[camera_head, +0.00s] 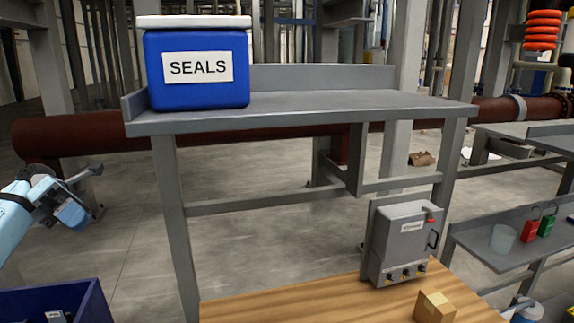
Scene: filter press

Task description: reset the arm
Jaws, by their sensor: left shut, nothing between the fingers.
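My left arm comes in at the left edge. My left gripper (68,198) hangs over the grey floor, left of the metal table and above the blue bin. It is shut with nothing held, and it touches nothing that I can see. My right gripper is not in view.
A blue box labelled SEALS (197,88) with a white lid stands on the grey metal table (330,101). A blue bin (92,303) is at bottom left. A grey control box (402,240) and a small cardboard box (435,307) are by the wooden top (300,305). Red and green padlocks are at right.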

